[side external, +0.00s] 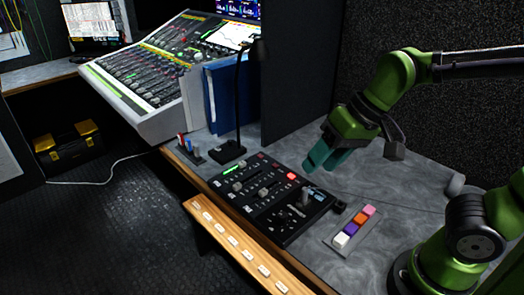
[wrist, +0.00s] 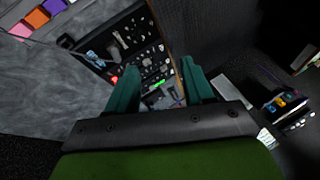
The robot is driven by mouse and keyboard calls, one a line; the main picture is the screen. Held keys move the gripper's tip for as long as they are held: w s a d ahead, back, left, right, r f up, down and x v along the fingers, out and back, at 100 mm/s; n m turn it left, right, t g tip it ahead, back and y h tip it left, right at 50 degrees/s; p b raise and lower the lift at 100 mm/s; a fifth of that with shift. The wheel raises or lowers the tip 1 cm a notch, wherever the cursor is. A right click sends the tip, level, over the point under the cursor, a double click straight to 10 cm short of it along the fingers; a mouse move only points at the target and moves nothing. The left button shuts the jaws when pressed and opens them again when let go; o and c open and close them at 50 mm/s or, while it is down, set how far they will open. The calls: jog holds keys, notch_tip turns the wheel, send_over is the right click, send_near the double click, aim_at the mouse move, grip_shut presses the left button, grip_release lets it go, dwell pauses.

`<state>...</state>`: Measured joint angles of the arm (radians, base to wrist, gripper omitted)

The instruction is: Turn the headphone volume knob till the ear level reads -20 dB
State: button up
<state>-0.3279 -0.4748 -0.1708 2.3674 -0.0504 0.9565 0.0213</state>
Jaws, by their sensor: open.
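A black control panel (side external: 275,218) with several knobs, levers and buttons lies on the grey desk. It also shows between and beyond my fingers in the wrist view (wrist: 140,48). A green lit bar (side external: 234,169) glows near its far left end, and it shows in the wrist view too (wrist: 156,86). I cannot tell which control is the headphone volume knob, and no level reading is legible. My gripper (side external: 315,160), with teal fingers, hangs above the desk by the panel's far right side. Its fingers are apart and empty in the wrist view (wrist: 160,85).
A black desk lamp (side external: 229,151) and blue binders (side external: 221,98) stand behind the panel. A block of coloured keys (side external: 343,241) lies to its right. A labelled wooden ledge (side external: 238,240) runs along the front. A dark partition (side external: 300,95) rises behind. Desk right of the panel is mostly clear.

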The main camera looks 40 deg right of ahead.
aim_at(282, 214)
jog(key=w+a+f+m+g+h, duration=0.2)
jog(key=w+f+m+g+h, duration=0.15)
jog(key=w, duration=0.45)
jog(key=shift+g, duration=0.45)
notch_tip(282, 214, down, 16)
jog(key=shift+w+d+r, duration=0.1)
jog(key=shift+d+r, duration=0.05)
jog(key=shift+r, duration=0.1)
grip_shut()
